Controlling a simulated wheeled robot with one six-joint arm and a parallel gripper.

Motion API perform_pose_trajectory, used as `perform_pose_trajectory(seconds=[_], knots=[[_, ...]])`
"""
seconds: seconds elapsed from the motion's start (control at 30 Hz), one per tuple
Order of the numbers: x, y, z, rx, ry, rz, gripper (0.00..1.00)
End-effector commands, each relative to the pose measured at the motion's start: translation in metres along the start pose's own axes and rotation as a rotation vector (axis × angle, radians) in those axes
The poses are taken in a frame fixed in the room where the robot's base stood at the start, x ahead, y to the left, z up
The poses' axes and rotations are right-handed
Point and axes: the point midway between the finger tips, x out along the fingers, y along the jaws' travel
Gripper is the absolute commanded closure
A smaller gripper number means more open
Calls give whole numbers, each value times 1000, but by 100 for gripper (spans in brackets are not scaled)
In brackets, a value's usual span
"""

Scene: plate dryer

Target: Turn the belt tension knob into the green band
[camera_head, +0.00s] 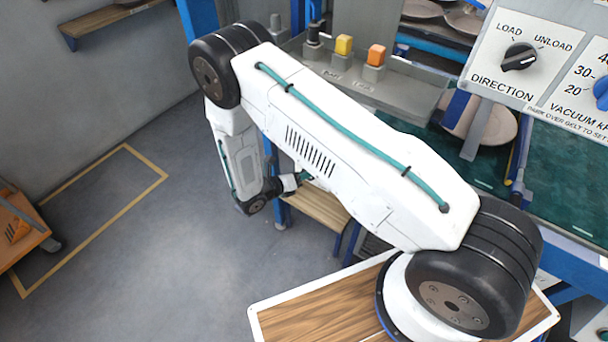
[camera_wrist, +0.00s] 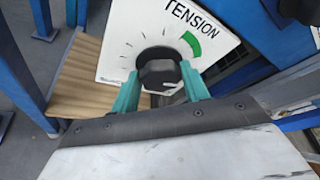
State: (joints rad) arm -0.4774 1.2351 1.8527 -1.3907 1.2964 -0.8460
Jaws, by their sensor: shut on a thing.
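The black belt tension knob (camera_wrist: 158,68) sits on a white dial plate (camera_wrist: 118,50) marked TENSION, in the wrist view. The green band (camera_wrist: 192,43) is a short arc at the knob's upper right, among dark tick marks. My gripper (camera_wrist: 158,84) has its two teal fingers on either side of the knob, shut on it. The knob's pointer cannot be made out. In the head view my arm hides the tension plate and knob, and the fingers do not show clearly.
A panel with a DIRECTION knob (camera_head: 520,57) and a blue vacuum knob (camera_head: 601,92) stands at the upper right. An orange button (camera_head: 376,55) and a yellow button (camera_head: 344,44) are on a grey box. Blue frame posts (camera_wrist: 42,18) flank the dial. Open floor lies left.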

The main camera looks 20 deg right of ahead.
Motion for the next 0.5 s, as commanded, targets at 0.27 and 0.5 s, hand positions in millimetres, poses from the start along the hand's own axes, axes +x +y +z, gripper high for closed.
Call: perform_pose_trajectory(seconds=[0.27,0.5], knots=[[0,4,0,-241,-1,-100,78],[0,6,-1,-449,-2,-186,78]])
